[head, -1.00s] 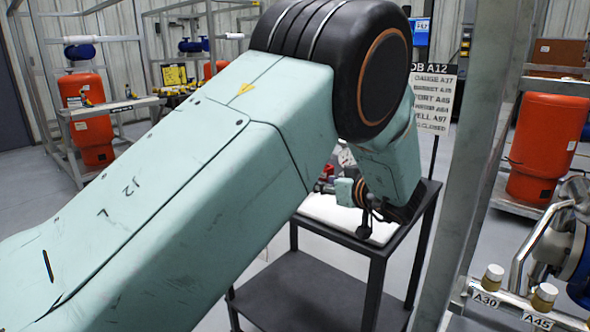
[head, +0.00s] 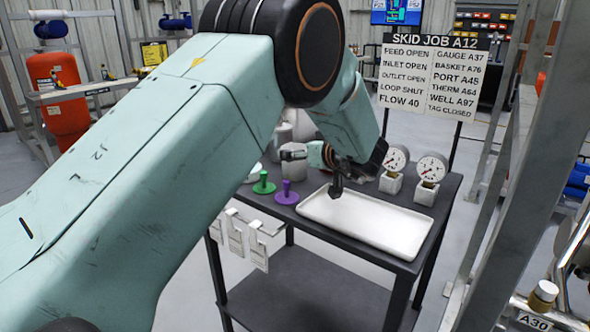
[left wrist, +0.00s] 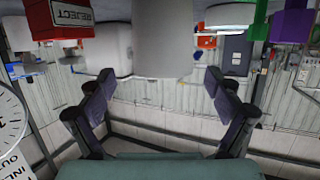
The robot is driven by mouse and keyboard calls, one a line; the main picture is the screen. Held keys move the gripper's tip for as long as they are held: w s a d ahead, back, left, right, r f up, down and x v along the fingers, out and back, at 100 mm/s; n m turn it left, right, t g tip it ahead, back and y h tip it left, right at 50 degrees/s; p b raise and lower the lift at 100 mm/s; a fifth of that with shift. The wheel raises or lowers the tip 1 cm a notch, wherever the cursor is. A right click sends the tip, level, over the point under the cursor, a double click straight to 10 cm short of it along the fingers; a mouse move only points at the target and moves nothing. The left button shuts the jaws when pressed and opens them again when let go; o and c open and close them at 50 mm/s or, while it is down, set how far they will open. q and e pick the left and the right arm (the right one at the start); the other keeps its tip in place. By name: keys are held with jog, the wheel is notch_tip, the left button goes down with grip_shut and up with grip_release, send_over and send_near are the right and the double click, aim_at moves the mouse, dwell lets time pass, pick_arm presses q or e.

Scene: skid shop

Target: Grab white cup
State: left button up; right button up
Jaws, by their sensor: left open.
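Pale, cup-like cylinders stand at the back of the dark cart, partly hidden behind my left arm; one pale cylinder (head: 301,122) shows there. I cannot tell for certain which is the white cup. My left gripper (head: 334,178) is above the cart, near the white tray's back left corner. In the left wrist view, which is upside down, my left gripper (left wrist: 160,78) is open and empty. My right gripper is out of view.
The white tray (head: 366,222) lies empty on the cart. Two gauges (head: 431,178) stand behind it. A green (head: 264,183) and a purple (head: 286,193) peg-like piece stand left of it. A red REJECT box (left wrist: 70,17) shows in the wrist view. A metal post (head: 520,170) rises at right.

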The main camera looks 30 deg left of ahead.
pick_arm(q)
jog(key=shift+w+a+f, duration=0.35)
jog(key=shift+w+f, duration=0.1)
jog(key=shift+a, duration=0.3)
jog(key=shift+s+a+r, duration=0.3)
jog(key=shift+s+r, duration=0.05)
jog(key=shift+s, duration=0.2)
jog(key=shift+w+d+f, duration=0.2)
jog(key=shift+w+d, duration=0.15)
jog(key=shift+w, duration=0.05)
jog(key=shift+c, duration=2.1)
jog(key=shift+s+a+r, duration=0.15)
jog(key=shift+s+a, duration=0.05)
jog(key=shift+s, duration=0.15)
jog(key=c, duration=0.3)
jog(key=shift+c, duration=0.8)
jog(key=shift+w+d, duration=0.1)
jog(key=shift+w, duration=0.2)
jog(key=shift+c, duration=1.3)
jog(key=shift+s+r, duration=0.15)
jog(key=shift+s, duration=0.05)
notch_tip(320, 180, up, 9)
jog(key=p, duration=0.3)
jog(key=shift+r+p, duration=0.2)
jog(key=shift+p, duration=0.15)
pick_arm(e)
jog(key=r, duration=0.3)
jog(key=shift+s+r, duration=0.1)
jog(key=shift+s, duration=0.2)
